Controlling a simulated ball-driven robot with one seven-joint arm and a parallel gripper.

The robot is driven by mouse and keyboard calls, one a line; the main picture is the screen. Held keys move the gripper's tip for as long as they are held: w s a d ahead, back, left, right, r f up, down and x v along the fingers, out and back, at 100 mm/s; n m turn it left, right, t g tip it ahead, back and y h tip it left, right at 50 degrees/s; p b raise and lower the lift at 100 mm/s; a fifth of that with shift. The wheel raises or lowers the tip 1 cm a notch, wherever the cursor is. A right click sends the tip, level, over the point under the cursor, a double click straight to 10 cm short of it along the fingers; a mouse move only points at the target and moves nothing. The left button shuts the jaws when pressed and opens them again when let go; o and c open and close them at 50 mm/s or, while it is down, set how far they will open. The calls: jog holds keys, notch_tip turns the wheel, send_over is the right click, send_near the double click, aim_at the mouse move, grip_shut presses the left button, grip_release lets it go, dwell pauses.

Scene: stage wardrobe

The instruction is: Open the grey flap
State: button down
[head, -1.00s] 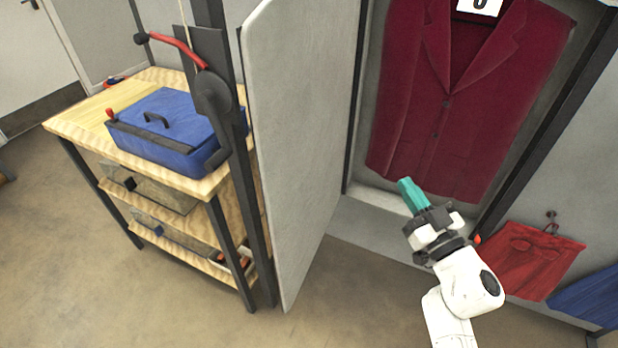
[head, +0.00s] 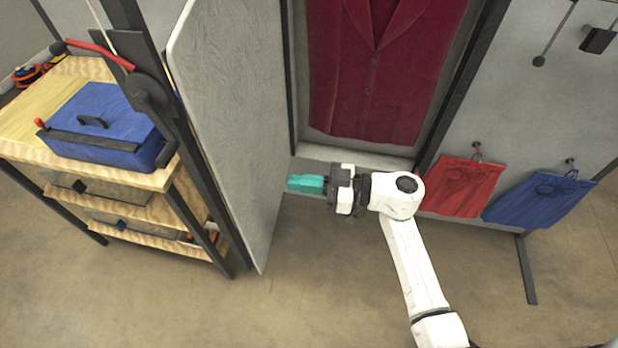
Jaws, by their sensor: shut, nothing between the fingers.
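The grey flap (head: 225,120) is a tall flat panel in the middle left of the head view. It stands swung out from the left side of a tall opening, which shows a dark red jacket (head: 375,70) hanging inside. My gripper (head: 291,183) has teal fingers, shut and empty. It points left at the inner face of the flap, low down near the hinge side. The fingertips are close to the panel; I cannot tell whether they touch it. The outer face of the flap is hidden.
Left of the flap stands a wooden shelf table (head: 25,115) with a blue box (head: 100,120) and a red-handled lever (head: 100,52) beside it. Red cloth (head: 460,187) and blue cloth (head: 540,198) hang on the right wall. The floor in front is clear.

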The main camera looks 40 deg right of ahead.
aim_at(242, 175)
jog(key=p+x, duration=0.1)
jog(key=x, duration=0.8)
jog(key=shift+w+a, duration=0.15)
jog(key=shift+w, duration=0.15)
jog(key=x, duration=1)
jog(key=shift+w+p, duration=0.25)
jog(key=shift+p, duration=0.2)
jog(key=shift+s, duration=0.1)
